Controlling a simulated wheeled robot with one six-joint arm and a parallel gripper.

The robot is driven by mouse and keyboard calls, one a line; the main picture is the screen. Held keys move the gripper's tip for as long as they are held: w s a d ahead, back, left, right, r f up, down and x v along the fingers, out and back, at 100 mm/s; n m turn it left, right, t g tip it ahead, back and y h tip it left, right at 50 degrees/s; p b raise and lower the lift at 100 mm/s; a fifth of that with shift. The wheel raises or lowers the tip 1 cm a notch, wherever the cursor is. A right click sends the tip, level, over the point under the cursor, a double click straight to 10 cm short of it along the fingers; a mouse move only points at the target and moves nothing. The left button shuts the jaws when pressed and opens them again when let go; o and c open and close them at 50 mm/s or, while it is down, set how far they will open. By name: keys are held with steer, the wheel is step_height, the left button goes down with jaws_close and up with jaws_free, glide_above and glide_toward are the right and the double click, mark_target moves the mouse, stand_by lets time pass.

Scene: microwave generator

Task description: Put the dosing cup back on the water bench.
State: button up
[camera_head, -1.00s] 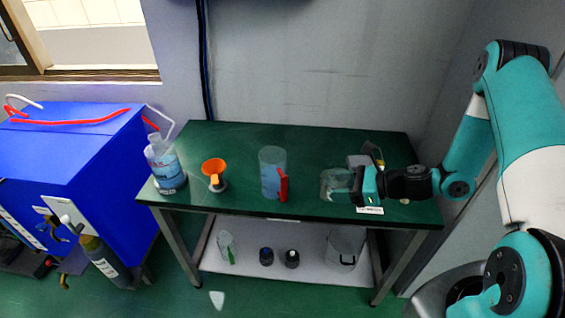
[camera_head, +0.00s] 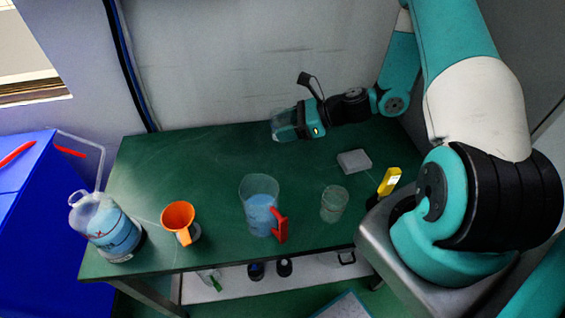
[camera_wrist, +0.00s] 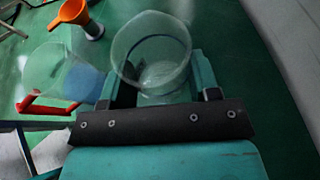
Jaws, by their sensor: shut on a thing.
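The dosing cup appears to be the clear, empty-looking cup (camera_head: 284,125) held in my gripper (camera_head: 300,120) near the back edge of the green-topped bench (camera_head: 215,160). In the wrist view the cup (camera_wrist: 152,50) is between the fingers of my gripper (camera_wrist: 155,92), with its open rim towards the camera. I cannot tell from these views how high its base is above the bench. A second clear beaker (camera_head: 334,203) stands on the bench at the front right.
A jug with a red handle (camera_head: 260,205) and blue liquid, an orange funnel (camera_head: 178,215) and a flask of blue liquid (camera_head: 105,228) stand along the front. A grey block (camera_head: 354,161) and a yellow device (camera_head: 389,181) are at right. The back left is clear.

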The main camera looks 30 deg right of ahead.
mark_target(293, 168)
steer(key=d+r+b, duration=0.1)
steer(key=b, duration=0.1)
steer(key=w+n+g+b, duration=0.1)
steer(key=b, duration=0.1)
steer(key=shift+d+r+y+b, duration=0.3)
steer(key=shift+d+r+b, duration=0.05)
steer(key=shift+n+g+y, duration=0.3)
steer(key=shift+n+g, duration=0.3)
steer(key=f+b, duration=0.1)
steer(key=f, duration=0.4)
steer(key=s+f+b, duration=0.1)
steer(key=f+b, duration=0.1)
steer(key=f, duration=0.3)
steer(key=d+f+b, duration=0.1)
steer(key=f+b, duration=0.1)
steer(key=f, duration=0.3)
steer(key=shift+s+f, duration=0.2)
steer(key=shift+f, duration=0.2)
steer(key=shift+f, duration=0.2)
steer(key=o, duration=1)
steer(key=shift+r, duration=0.15)
